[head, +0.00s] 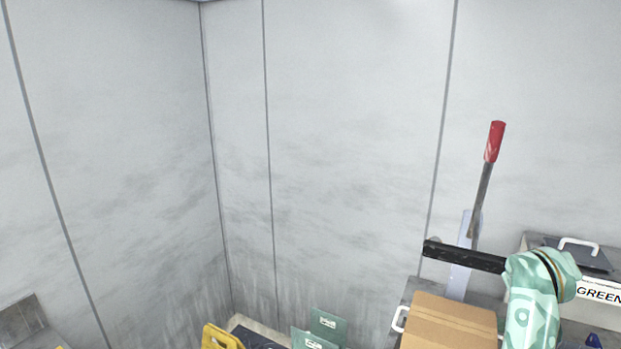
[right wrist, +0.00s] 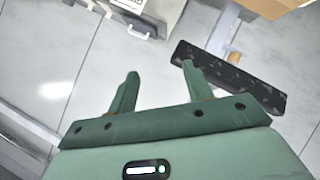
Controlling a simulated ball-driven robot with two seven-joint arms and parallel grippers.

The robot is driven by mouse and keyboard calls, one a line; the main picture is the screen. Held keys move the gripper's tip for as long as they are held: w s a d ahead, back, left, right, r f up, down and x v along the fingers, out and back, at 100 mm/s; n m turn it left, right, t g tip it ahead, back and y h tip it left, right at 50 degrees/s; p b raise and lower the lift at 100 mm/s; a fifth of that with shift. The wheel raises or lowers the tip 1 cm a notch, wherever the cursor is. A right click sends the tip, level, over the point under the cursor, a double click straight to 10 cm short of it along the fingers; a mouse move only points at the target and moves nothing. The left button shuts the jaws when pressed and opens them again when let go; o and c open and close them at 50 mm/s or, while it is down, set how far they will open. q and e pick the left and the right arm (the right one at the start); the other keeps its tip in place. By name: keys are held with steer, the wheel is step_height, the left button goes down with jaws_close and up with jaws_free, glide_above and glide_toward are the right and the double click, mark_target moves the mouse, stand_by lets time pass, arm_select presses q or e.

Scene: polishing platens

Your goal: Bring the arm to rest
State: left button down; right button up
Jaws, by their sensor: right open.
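My right gripper (right wrist: 160,70) is open in the right wrist view. Its two green fingers stand wide apart, with nothing between them but a pale panelled surface behind. A black speckled bar (right wrist: 232,80) lies beyond the right fingertip; I cannot tell whether they touch. In the head view, part of my mint-green arm (head: 532,305) rises at the lower right. A black bar (head: 465,256) shows just left of it. I cannot make out the right gripper's fingers there. My left arm and gripper are not in view.
A cardboard box (head: 448,322) stands left of my arm, with a red-handled lever (head: 495,143) behind. A bin labelled GREEN (head: 597,294) is at right. A yellow item (head: 221,337) and green items (head: 329,325) sit low centre. The upper left shows bare wall.

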steer(key=s+a+f+n+y, duration=0.2)
steer(key=s+a+f+n, duration=0.2)
steer(key=s+a+f, duration=0.7)
steer(key=s+a+f+n+y, duration=0.3)
steer(key=s+a+f+n, duration=0.4)
steer(key=s, duration=0.6)
steer(key=s+a+f+m+g+y+b, duration=0.2)
steer(key=f+b, duration=0.4)
steer(key=f, duration=1.5)
steer(key=s+a+f+m+g+y+b, duration=0.15)
steer(key=f+b, duration=0.55)
steer(key=f, duration=1.3)
steer(key=s+f+m+g+b, duration=0.1)
steer(key=s+f+b, duration=0.3)
steer(key=s+f, duration=0.6)
steer(key=s+f+m+g+b, duration=0.1)
steer(key=s+f+b, duration=0.4)
steer(key=s+f, duration=0.5)
step_height(320, 180, down, 5)
steer(key=shift+s+a+f+g+y, duration=0.1)
steer(key=shift+s+a+g+y, duration=0.2)
steer(key=shift+g+y, duration=0.2)
